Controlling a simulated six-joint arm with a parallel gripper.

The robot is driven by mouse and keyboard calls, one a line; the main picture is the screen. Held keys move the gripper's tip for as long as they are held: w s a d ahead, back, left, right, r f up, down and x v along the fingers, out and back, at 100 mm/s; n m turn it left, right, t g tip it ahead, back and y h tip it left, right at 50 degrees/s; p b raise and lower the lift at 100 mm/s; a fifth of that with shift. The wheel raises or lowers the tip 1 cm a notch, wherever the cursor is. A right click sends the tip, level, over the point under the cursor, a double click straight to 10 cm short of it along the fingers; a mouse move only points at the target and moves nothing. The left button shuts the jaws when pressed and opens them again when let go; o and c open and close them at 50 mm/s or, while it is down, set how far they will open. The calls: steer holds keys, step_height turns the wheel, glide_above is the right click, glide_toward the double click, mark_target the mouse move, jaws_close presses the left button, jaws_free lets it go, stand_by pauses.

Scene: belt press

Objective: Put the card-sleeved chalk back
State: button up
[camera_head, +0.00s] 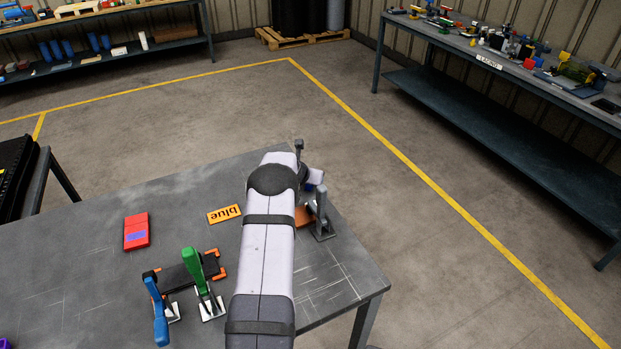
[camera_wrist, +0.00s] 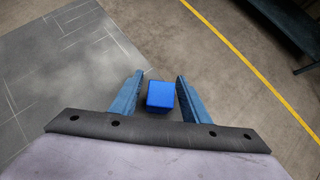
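My gripper shows in the wrist view (camera_wrist: 160,76) with its two blue fingers apart. A bright blue block-like thing (camera_wrist: 160,95) shows between them, with a narrow gap on each side; I cannot tell what it belongs to. In the head view my arm's pale link covers the table's right part, and my gripper is mostly hidden beyond it. I cannot pick out a card-sleeved chalk for certain. A red block with a purple-blue patch (camera_head: 136,232) lies on the grey table (camera_head: 70,265). An orange plate reading "blue" (camera_head: 224,214) lies nearer my arm.
A dark fixture (camera_head: 180,277) with orange corners has a blue-handled clamp (camera_head: 158,310) and a green-handled clamp (camera_head: 202,280) standing by it. Another clamp (camera_head: 322,215) stands at the table's right edge by an orange-brown piece (camera_head: 303,216). The table's left middle is mostly clear.

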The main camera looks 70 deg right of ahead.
steer(key=shift+r, duration=0.2)
steer(key=shift+b+v, duration=0.5)
steer(key=shift+v, duration=0.4)
steer(key=b+v, duration=0.2)
steer(key=v, duration=0.8)
steer(key=shift+a, duration=0.1)
